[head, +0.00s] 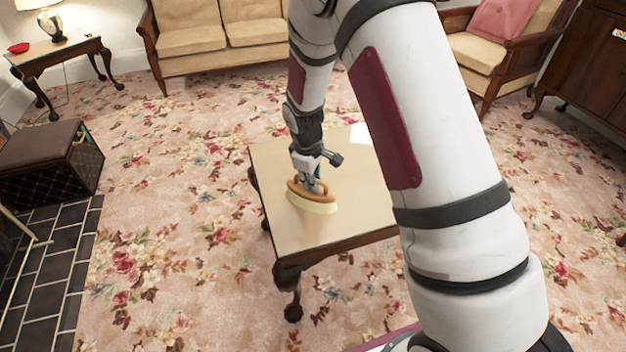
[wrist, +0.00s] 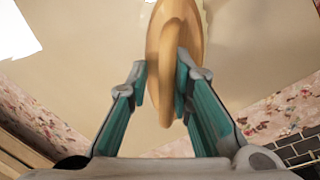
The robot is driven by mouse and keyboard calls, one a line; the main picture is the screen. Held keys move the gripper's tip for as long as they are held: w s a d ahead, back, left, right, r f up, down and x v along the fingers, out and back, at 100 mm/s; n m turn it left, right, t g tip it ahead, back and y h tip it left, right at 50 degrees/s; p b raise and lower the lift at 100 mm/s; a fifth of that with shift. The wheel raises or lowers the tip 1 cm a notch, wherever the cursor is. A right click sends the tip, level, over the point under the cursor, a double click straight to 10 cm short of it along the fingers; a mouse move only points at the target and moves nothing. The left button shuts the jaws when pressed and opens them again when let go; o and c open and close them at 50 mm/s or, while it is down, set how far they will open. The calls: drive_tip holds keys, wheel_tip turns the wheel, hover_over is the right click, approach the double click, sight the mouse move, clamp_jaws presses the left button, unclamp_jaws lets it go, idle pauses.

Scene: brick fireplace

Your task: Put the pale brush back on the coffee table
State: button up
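The pale brush (head: 312,203) has a tan wooden back and handle and cream bristles. It is at the top of the coffee table, near its left side; I cannot tell if the bristles touch the surface. The coffee table (head: 290,235) has a pale top and dark carved legs. My gripper (head: 314,184) points down at the brush from above. In the wrist view my gripper (wrist: 162,82) has its fingers drawn in on both sides of the brush's handle (wrist: 167,95). The fingers look shut on it. The far bristles are mostly hidden there.
Much of the table top is bare, with a bright white patch (head: 361,134) near its back edge. My arm hides its right side. A dark ottoman (head: 45,150) stands left, a sofa (head: 225,40) behind, an armchair (head: 480,45) back right. Floral carpet (head: 170,220) lies open around.

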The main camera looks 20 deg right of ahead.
sight(309, 193)
drive_tip(key=shift+s, duration=0.15)
idle(0.3)
drive_tip(key=s+r+m+p, duration=0.15)
drive_tip(key=s+r, duration=0.35)
drive_tip(key=r, duration=0.7)
drive_tip(key=s+r+m+p, duration=0.15)
drive_tip(key=s+r, duration=0.35)
drive_tip(key=r, duration=0.6)
drive_tip(key=s+r+m, duration=0.3)
drive_tip(key=s+r, duration=0.1)
drive_tip(key=s, duration=1.1)
drive_tip(key=s+r+m+g+y, duration=0.1)
drive_tip(key=s+r+m, duration=0.2)
drive_tip(key=s, duration=1.3)
wheel_tip(309, 193, up, 2)
drive_tip(key=shift+a+r+y+p, duration=0.2)
drive_tip(key=shift+r+y+p, duration=0.1)
drive_tip(key=shift+p, duration=0.1)
drive_tip(key=shift+s, duration=0.1)
